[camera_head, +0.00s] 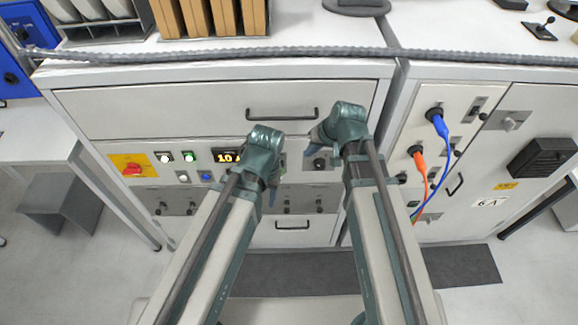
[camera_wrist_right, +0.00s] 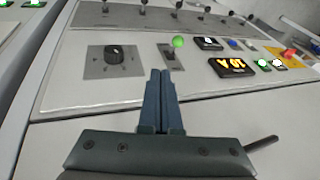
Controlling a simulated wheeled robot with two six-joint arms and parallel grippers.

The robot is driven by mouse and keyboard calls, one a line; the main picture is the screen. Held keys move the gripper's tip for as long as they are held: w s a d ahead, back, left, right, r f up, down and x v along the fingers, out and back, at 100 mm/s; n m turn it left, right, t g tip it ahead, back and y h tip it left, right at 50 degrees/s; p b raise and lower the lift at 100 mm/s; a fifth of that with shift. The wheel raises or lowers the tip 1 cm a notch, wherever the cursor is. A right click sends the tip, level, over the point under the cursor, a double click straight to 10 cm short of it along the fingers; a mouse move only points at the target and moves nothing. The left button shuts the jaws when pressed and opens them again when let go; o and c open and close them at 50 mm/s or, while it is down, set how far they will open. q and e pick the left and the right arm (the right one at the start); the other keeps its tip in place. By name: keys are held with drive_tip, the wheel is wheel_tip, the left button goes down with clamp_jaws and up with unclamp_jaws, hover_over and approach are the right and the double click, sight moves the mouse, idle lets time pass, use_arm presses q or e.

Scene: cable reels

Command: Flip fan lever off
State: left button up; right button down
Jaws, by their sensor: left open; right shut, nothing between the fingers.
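A small lever with a green ball tip (camera_wrist_right: 178,42) stands on a grey plate in the right wrist view. I cannot read a label that names it as the fan lever. My right gripper (camera_wrist_right: 161,88) is shut and empty, its fingertips just short of the lever plate and apart from the lever. In the head view the right gripper (camera_head: 316,136) is at the panel's top edge, below the drawer handle. My left gripper (camera_head: 272,194) is open, in front of the panel to the right of the display. The left wrist hides the lever area in the head view.
A black rotary knob (camera_wrist_right: 115,54) sits beside the lever, and a lit display (camera_wrist_right: 232,67) is on its other side. A red switch on yellow (camera_head: 131,170) is at the panel's left. Blue (camera_head: 443,130) and orange (camera_head: 420,160) cables hang at the right. A drawer handle (camera_head: 282,115) protrudes above.

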drive_tip(key=s+a+b+x, duration=0.1)
drive_tip(key=a+b+x, duration=0.1)
drive_tip(key=b+x, duration=0.9)
drive_tip(key=shift+x, duration=0.85)
drive_tip(key=shift+a+r, duration=0.1)
drive_tip(key=shift+a, duration=0.05)
drive_tip(key=shift+w, duration=0.1)
